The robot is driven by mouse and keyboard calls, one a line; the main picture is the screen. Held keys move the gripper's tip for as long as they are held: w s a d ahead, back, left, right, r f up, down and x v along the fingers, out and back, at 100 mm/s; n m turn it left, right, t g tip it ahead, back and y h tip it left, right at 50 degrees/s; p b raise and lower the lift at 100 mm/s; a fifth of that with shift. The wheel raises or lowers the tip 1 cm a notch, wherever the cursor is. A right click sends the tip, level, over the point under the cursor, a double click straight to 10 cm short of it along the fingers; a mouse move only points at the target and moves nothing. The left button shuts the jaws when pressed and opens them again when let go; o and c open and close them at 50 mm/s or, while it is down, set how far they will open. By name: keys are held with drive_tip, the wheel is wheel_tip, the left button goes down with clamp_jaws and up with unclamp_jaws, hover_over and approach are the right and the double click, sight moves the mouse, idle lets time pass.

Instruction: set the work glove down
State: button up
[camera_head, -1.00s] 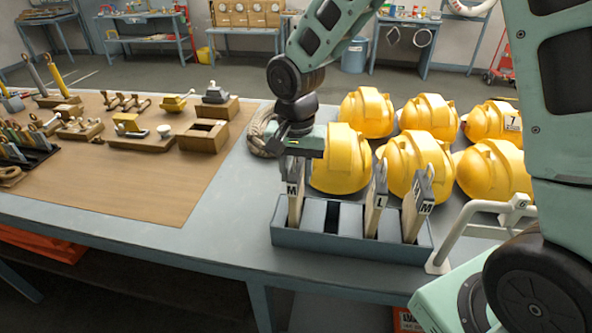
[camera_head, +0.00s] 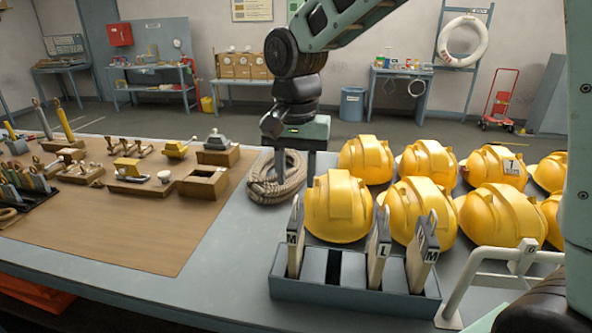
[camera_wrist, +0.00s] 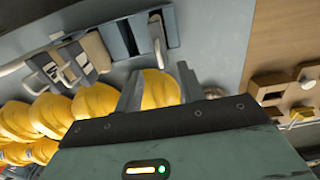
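The left one (camera_head: 296,238) is labelled M, the middle one (camera_head: 378,248) L and the right one (camera_head: 422,255) M. My gripper (camera_head: 295,165) is above and behind the left glove, clear of it. In the wrist view its fingers (camera_wrist: 158,85) are apart with nothing held between them. The rack also shows there, beyond the fingertips (camera_wrist: 135,40).
Several yellow helmets (camera_head: 338,208) stand behind the rack and to its right. A coil of rope (camera_head: 272,185) lies below my gripper. A wooden board (camera_head: 130,220) with small fittings covers the left. A white rail (camera_head: 490,252) stands right of the rack.

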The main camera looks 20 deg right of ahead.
drive_tip(key=shift+r, duration=0.65)
drive_tip(key=s+a+f+n, duration=0.2)
drive_tip(key=s+n, duration=0.3)
drive_tip(key=s, duration=0.2)
drive_tip(key=s+a+f+n, duration=0.2)
drive_tip(key=s+f+n, duration=0.1)
drive_tip(key=s, duration=0.5)
drive_tip(key=s+a+f+n, duration=0.2)
drive_tip(key=s+n, duration=0.4)
drive_tip(key=s, duration=0.2)
drive_tip(key=shift+a+f+n+y, duration=0.15)
drive_tip(key=shift+f+n+y, duration=0.15)
wheel_tip(320, 180, down, 5)
drive_tip(key=b, duration=0.5)
